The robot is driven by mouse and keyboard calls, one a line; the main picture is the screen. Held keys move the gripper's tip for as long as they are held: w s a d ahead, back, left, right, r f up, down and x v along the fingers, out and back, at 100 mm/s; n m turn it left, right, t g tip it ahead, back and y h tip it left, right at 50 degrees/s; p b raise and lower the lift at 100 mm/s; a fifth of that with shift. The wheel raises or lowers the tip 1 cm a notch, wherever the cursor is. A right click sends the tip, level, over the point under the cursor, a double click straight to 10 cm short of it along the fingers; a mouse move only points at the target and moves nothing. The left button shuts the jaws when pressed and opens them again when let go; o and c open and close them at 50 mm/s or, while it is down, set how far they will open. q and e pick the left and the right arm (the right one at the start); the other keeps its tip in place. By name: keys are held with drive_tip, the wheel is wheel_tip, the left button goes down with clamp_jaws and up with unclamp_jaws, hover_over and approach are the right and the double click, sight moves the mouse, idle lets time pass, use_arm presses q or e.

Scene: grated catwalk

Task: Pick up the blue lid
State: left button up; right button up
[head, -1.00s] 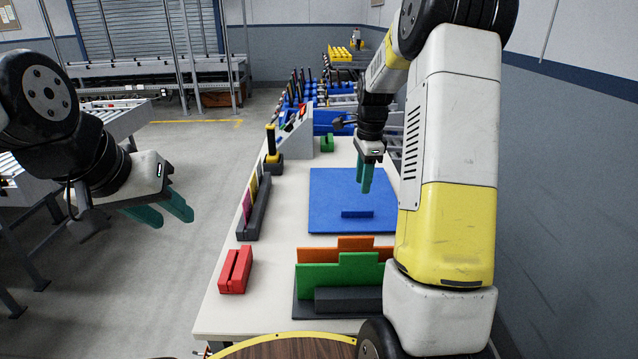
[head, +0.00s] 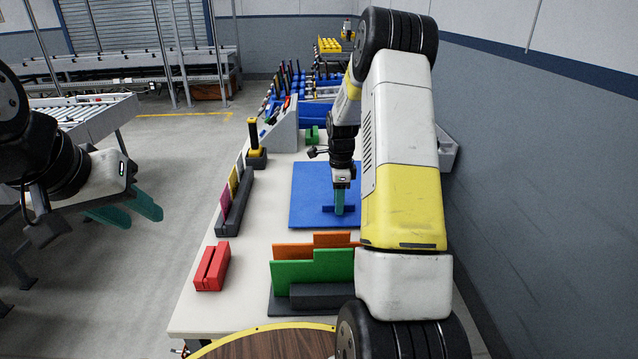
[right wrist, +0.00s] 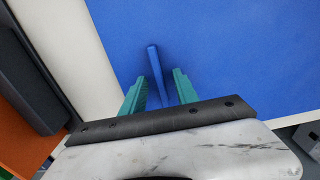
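The blue lid (head: 307,192) is a flat square panel on the white table, with a raised blue bar handle (head: 327,209) near its front edge. The lid's flat surface fills much of the right wrist view (right wrist: 235,60). My right gripper (head: 340,212) is down at the handle. In the right wrist view its teal fingers (right wrist: 157,90) stand open on either side of the handle (right wrist: 157,72), with gaps visible. My left gripper (head: 130,212) is open and empty over the floor, left of the table.
Green (head: 310,270) and orange (head: 292,250) panels stand in a dark holder in front of the lid. A red block (head: 212,268) and a dark rack (head: 236,205) lie to the left. A yellow-handled tool (head: 255,140) stands behind the rack. A wall is at the right.

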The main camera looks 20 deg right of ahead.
clamp_jaws()
idle(1.4)
